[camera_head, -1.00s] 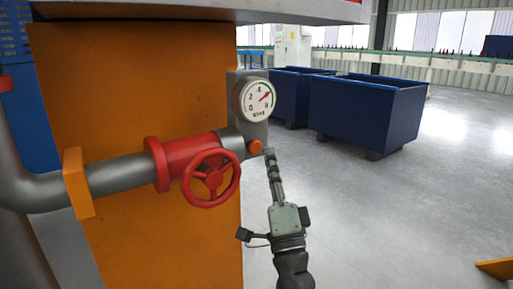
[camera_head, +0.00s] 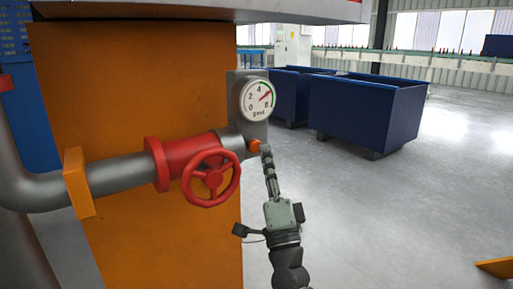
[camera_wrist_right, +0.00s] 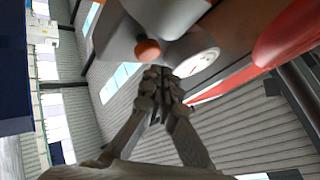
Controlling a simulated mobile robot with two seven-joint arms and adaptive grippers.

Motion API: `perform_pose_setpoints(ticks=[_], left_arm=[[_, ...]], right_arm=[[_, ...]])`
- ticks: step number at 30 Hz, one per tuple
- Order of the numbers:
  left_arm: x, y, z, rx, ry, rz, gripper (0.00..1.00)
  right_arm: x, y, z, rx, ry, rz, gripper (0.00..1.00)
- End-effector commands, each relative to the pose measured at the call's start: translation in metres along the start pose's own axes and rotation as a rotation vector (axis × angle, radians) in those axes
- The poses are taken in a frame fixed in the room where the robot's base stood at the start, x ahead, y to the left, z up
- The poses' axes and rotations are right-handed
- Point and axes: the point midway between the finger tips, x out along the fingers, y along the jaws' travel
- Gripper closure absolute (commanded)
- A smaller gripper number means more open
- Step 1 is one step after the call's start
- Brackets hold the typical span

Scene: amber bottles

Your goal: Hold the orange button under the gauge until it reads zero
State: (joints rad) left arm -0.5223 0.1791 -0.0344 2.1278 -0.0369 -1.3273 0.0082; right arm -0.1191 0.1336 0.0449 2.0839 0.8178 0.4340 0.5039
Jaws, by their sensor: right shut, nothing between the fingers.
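The round white gauge (camera_head: 257,99) is on a grey plate at the pipe's end, its red needle pointing up and right, well off zero. The orange button (camera_head: 254,146) sits below it. My right gripper (camera_head: 265,150) is shut and empty, with its fingertips just right of the button. In the right wrist view, the button (camera_wrist_right: 148,49) shows just above the shut fingertips (camera_wrist_right: 157,76), and the gauge face (camera_wrist_right: 198,62) is seen edge-on to their right. I cannot tell whether the fingertips touch the button. My left gripper is out of view.
A red handwheel (camera_head: 211,178) and red valve body stand left of the button on a grey pipe (camera_head: 115,180). An orange panel (camera_head: 130,95) is behind them. Blue bins (camera_head: 365,112) stand farther back right. The floor to the right is open.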

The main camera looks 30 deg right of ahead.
Motion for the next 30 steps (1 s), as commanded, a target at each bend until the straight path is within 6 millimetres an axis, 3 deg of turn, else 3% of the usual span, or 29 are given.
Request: perform_pose_setpoints(ticks=[30], left_arm=[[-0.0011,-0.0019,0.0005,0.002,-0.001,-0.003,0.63]], right_arm=[[0.006,0.0043,0.0044,0.0,0.0,0.0,1.0]])
